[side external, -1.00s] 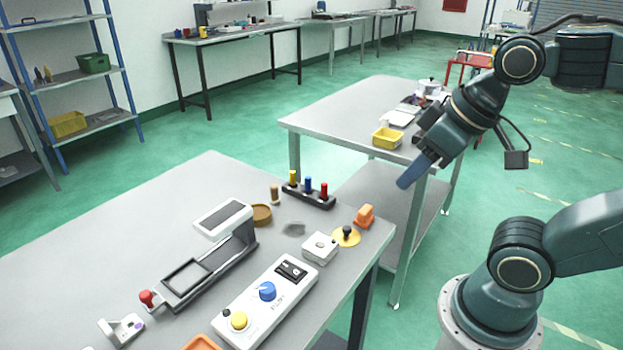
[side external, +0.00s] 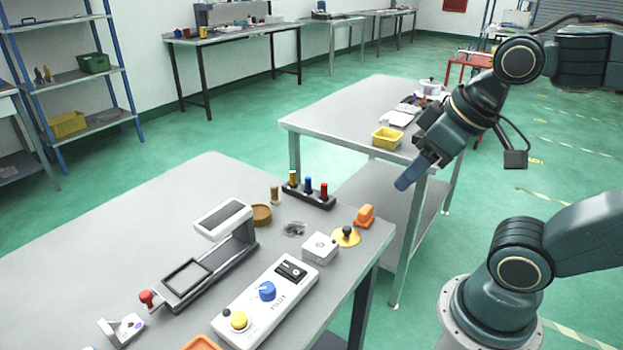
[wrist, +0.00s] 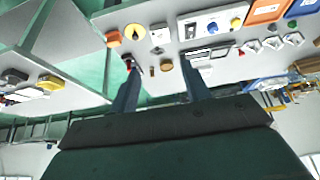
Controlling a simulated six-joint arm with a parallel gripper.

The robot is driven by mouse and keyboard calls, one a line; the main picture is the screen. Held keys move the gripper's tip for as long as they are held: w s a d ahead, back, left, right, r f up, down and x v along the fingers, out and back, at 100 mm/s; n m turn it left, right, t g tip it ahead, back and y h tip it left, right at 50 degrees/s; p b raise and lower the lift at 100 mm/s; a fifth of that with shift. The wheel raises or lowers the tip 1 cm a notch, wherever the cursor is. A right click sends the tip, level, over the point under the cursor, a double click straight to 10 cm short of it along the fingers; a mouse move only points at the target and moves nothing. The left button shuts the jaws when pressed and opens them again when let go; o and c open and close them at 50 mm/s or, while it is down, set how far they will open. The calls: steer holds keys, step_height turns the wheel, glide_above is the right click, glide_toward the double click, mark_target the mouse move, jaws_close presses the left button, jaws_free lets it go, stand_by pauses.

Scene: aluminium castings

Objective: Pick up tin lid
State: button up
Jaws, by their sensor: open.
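The tin lid appears to be the flat yellow disc with a black knob (side external: 346,237), lying on the near grey table close to its right edge. It also shows in the wrist view (wrist: 134,33). A round brown dish or tin (side external: 261,215) stands to its left on the same table. My gripper (side external: 402,184) is in the air above and to the right of the lid, well apart from it and tilted down to the left. In the wrist view its two fingers (wrist: 160,67) are spread with nothing between them.
An orange block (side external: 365,216) and a white box (side external: 320,247) stand close to the lid. A rack with coloured pegs (side external: 308,194) is behind. A white control box (side external: 266,300) and a grey device (side external: 208,272) lie nearer. A second table holds a yellow bin (side external: 387,138).

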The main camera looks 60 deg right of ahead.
steer(key=w+d+f+m+g, duration=0.2)
steer(key=w+d+f+m, duration=0.2)
steer(key=w+m, duration=0.3)
steer(key=w+d+f+m+g, duration=0.3)
steer(key=w+d+f+m, duration=0.2)
steer(key=w+f+m, duration=0.2)
steer(key=shift+w+f+m+g, duration=0.15)
steer(key=shift+w+m+g, duration=0.25)
steer(key=shift+w, duration=0.5)
glide_above(347, 228)
steer(key=shift+d+f, duration=0.1)
steer(key=shift+f, duration=4.2)
steer(key=shift+f, duration=2.6)
